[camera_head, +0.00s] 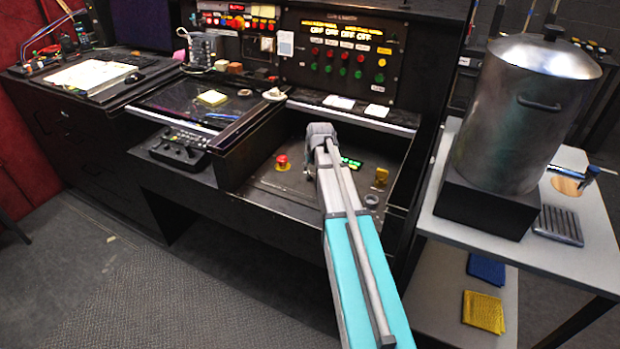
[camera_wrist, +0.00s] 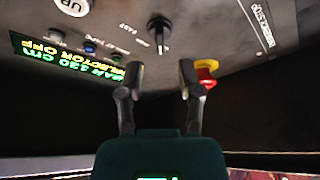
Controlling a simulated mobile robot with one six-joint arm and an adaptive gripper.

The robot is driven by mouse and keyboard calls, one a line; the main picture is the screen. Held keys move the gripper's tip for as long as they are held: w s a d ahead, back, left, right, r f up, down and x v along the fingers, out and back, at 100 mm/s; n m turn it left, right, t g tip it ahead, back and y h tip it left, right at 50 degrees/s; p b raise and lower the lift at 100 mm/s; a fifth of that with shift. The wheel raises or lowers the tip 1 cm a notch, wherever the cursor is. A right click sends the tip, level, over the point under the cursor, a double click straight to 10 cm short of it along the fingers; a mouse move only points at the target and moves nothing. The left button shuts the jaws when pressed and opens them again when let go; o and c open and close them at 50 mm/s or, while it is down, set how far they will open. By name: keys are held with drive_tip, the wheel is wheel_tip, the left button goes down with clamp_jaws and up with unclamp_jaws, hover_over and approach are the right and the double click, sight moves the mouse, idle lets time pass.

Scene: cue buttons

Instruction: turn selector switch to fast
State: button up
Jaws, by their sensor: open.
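In the wrist view the control panel (camera_wrist: 215,35) appears upside down. The selector switch is a black knob (camera_wrist: 159,28) near the top middle, with small markings around it, one of them seeming to read FAST. The green-lit display (camera_wrist: 65,55) at left seems to read SELECTOR OFF. My gripper (camera_wrist: 161,75) is open and empty. Its two fingers stand apart in the picture below the knob, and the knob shows above the gap between them, clear of both. In the head view my arm hides the switch and the fingers; the display (camera_head: 350,162) shows just right of the arm.
A red stop button on yellow (camera_wrist: 206,70) is close by the right finger; it also shows in the head view (camera_head: 282,161). A row of small buttons (camera_wrist: 89,48) lies beside the display. Low walls enclose the panel recess (camera_head: 262,190). A cart with a steel pot (camera_head: 520,110) stands at right.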

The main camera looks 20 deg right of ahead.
sight(310, 174)
drive_tip(key=shift+b+x, duration=1.95)
drive_tip(key=shift+x, duration=0.45)
drive_tip(key=shift+c, duration=0.3)
clamp_jaws()
